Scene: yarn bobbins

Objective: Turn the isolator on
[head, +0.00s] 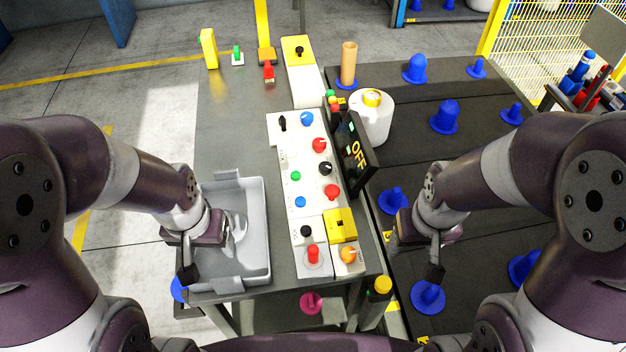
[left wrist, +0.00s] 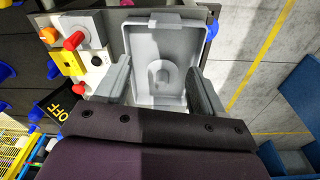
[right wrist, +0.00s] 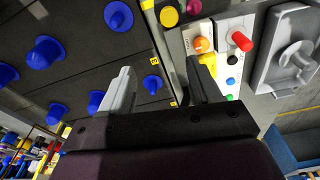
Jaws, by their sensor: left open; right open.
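A control panel (head: 283,160) with several coloured knobs and buttons lies on the grey table; no label marks one as the isolator. At its near end are an orange knob (head: 348,254), a red upright knob (head: 313,254) and a yellow box (head: 341,224) with a dark slot. A black display (head: 356,155) beside the panel reads OFF. My left gripper (head: 188,272) is open and empty near the grey tray's left edge, its fingers showing in the left wrist view (left wrist: 160,88). My right gripper (head: 436,271) is open and empty, right of the panel, also seen in the right wrist view (right wrist: 163,88).
The grey tray (head: 258,230) sits left of the panel. A yellow-and-white box with a black knob (head: 299,50) stands at the far end. A white round container (head: 376,118) stands beside the display. Several blue bobbin holders (head: 445,115) stand on the dark surface at right.

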